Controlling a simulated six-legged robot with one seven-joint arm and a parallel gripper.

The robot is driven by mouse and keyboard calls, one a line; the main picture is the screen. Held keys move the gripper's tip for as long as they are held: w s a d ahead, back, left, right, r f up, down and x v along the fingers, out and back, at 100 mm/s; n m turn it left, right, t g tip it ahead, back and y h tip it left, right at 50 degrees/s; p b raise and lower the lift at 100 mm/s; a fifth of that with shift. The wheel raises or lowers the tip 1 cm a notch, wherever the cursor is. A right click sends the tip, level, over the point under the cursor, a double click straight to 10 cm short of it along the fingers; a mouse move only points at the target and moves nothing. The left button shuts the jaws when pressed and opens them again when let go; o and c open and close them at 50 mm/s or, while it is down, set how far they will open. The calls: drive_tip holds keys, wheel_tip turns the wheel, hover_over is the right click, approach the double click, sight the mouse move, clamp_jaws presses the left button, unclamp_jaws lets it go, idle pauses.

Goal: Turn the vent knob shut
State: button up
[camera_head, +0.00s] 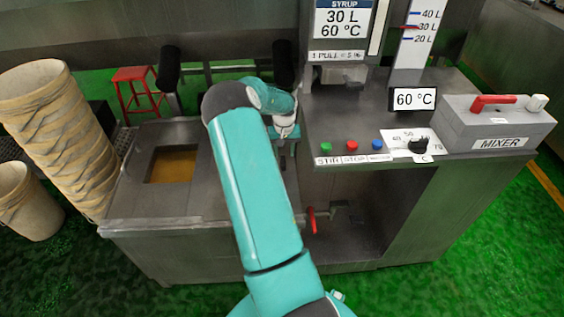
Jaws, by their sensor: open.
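No knob carries a readable vent label. A small white knob (537,102) stands on the right end of the grey mixer box (497,124), beside a red lever (493,101). A black dial knob (418,146) sits on a temperature scale on the console. My gripper (285,131) is at the far end of my teal arm, by the left edge of the console. It is small in view and open, with nothing seen in it. It is well left of and apart from both knobs. Anything behind my arm is hidden.
Green, red and blue buttons (351,146) line the console front. A red valve handle (312,220) hangs below it. An open square hatch (172,167) is in the steel counter at left. Stacked buckets (55,125) stand far left. Green floor at right is clear.

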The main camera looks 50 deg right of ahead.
sight(283, 161)
wheel_tip(283, 161, down, 6)
drive_tip(key=shift+w+a+f, duration=0.1)
drive_tip(key=shift+w+f, duration=0.05)
drive_tip(key=shift+f, duration=0.05)
clamp_jaws()
